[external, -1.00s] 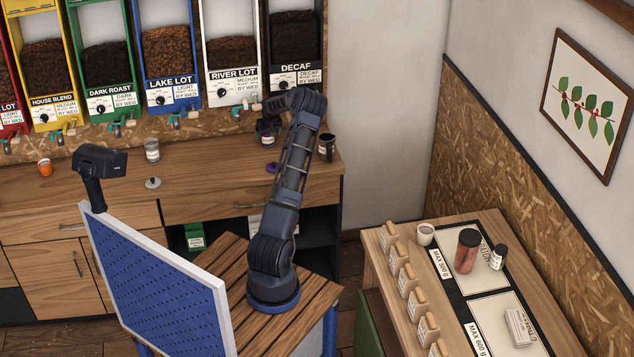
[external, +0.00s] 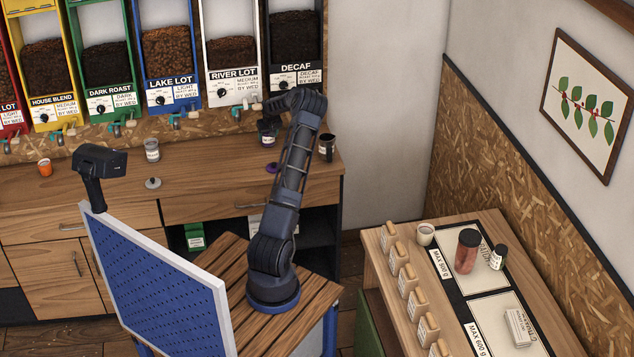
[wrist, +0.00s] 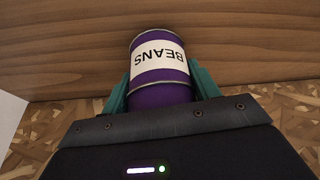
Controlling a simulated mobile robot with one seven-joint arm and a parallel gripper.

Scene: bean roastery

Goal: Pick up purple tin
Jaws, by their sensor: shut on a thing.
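The purple tin (wrist: 160,96) has a white label reading BEANS, upside down in the wrist view. It sits between the teal fingers of my gripper (wrist: 160,86), one on each side, and they are shut on it. In the external view my gripper (external: 267,126) is at the back counter below the decaf dispenser, with the tin (external: 268,140) small and partly hidden under it. I cannot tell clearly whether the tin's base touches the counter.
A purple disc (external: 271,168) lies on the counter (external: 215,177) just in front of the tin. A dark cup (external: 327,147) stands close to its right, and a glass jar (external: 152,150) and an orange cup (external: 44,168) farther left. Dispensers with spouts hang above.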

